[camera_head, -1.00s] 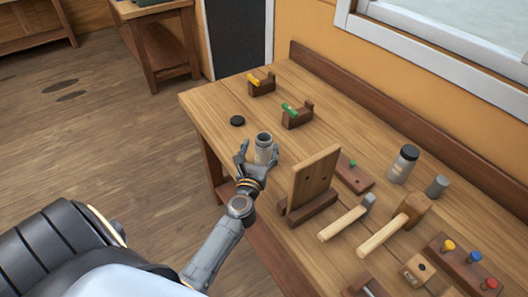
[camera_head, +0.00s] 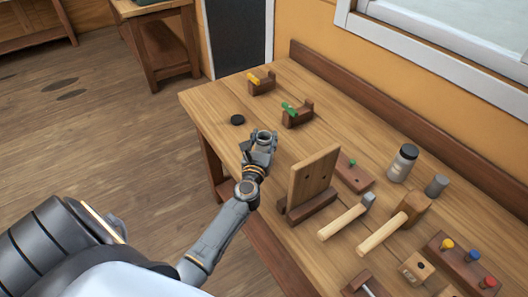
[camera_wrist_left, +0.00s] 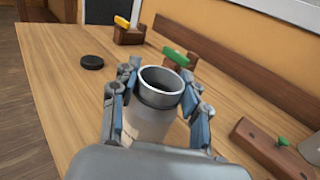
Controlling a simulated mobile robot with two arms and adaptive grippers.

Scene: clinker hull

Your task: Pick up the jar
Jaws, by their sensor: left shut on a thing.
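The open jar (camera_wrist_left: 148,118), pale with a grey metal neck and no lid on it, stands between the fingers of my left gripper (camera_wrist_left: 157,110) in the left wrist view. The fingers are shut on it, one on each side. In the head view my left gripper (camera_head: 260,143) is over the workbench near its front edge, and only the jar's rim (camera_head: 264,135) shows above it. I cannot tell whether the jar's base touches the bench. A black round lid (camera_head: 237,120) lies on the bench to the left of the jar. My right gripper is not in view.
An upright wooden board (camera_head: 314,178) on a base stands close to the right of my left gripper. Wooden holders with a yellow tool (camera_head: 262,80) and a green tool (camera_head: 297,113) stand behind. A lidded jar (camera_head: 402,164), mallets (camera_head: 395,225) and peg blocks fill the right side.

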